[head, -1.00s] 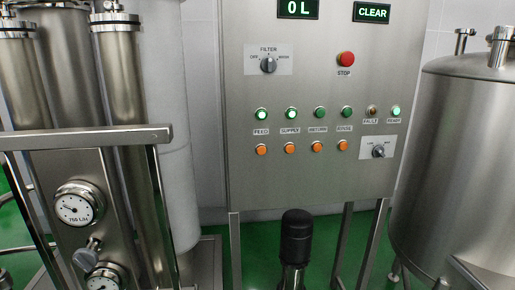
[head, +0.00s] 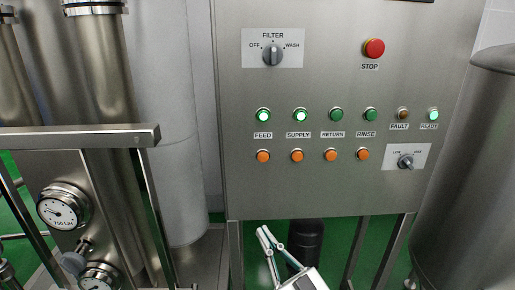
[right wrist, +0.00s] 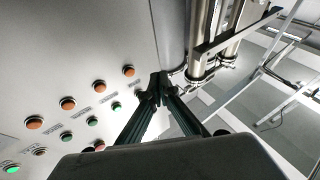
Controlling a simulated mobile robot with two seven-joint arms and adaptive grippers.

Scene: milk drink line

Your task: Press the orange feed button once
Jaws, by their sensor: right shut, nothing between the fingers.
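The orange feed button (head: 263,156) is the leftmost of the orange buttons on the steel panel, below the FEED label and a lit green lamp (head: 263,115). In the right wrist view, it appears to be the orange button (right wrist: 128,71) nearest the fingers. My right gripper (head: 263,231) is shut and empty, below the panel's lower edge in the head view and apart from the button. Its fingertips also show in the right wrist view (right wrist: 158,88), right of that button. My left gripper is not in view.
More orange buttons (head: 297,156) stand close to the right of the feed button. A red stop button (head: 373,48), a filter switch (head: 273,55) and a small knob (head: 405,162) are also on the panel. A steel rail (head: 80,138) stands at the left, a tank (head: 465,180) at the right.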

